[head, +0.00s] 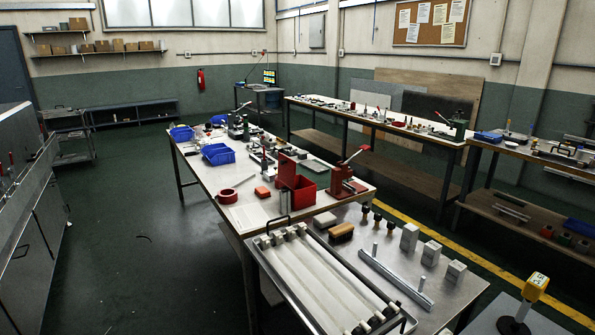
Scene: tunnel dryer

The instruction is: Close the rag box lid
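A red box (305,191), which looks like the rag box, stands near the front end of the long workbench in the head view. Its red lid (286,170) is open and stands up at the box's left side. What is inside the box cannot be made out. Neither of my grippers shows in this view.
A red hand press (343,180) stands just right of the box. A red tape roll (228,196) and a small orange block (262,192) lie to its left. In front is a metal table with a roller tray (398,327), a brush (341,231) and grey blocks. Floor at left is clear.

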